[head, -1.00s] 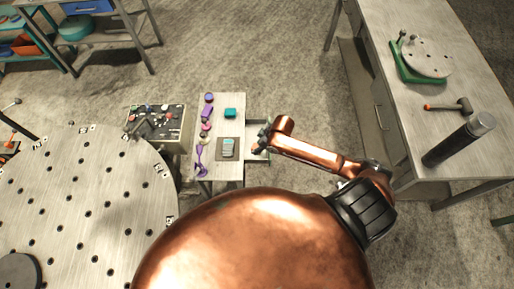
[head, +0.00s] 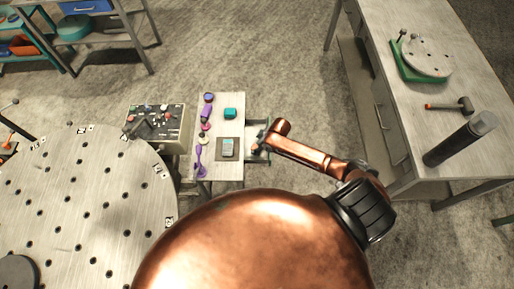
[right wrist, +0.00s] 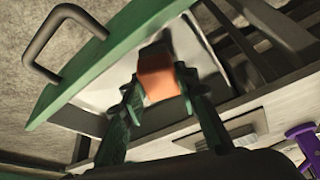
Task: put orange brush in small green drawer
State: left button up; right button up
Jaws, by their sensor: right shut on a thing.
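The orange brush (right wrist: 158,78) shows in the right wrist view as an orange block between the fingers of my right gripper (right wrist: 155,92), which is shut on it. The rest of the brush is hidden or too dark to tell. The small green drawer (right wrist: 100,62) stands pulled out, with its green front and grey handle at the upper left. The brush appears over the drawer's pale inside. In the head view my right gripper (head: 262,148) is at the open drawer (head: 256,128) on the right side of the small table. My left gripper is not in view.
The small table (head: 232,97) bears a teal box (head: 230,113), a grey device on a dark mat (head: 228,148) and several purple things. A control panel (head: 158,125) and a round perforated table (head: 85,200) stand left. A long workbench (head: 440,100) stands right, with clear floor between.

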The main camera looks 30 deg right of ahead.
jog(key=o, duration=1)
jog(key=shift+f, duration=0.1)
jog(key=p+v, duration=0.1)
jog(key=v, duration=1.1)
jog(key=shift+r, duration=0.2)
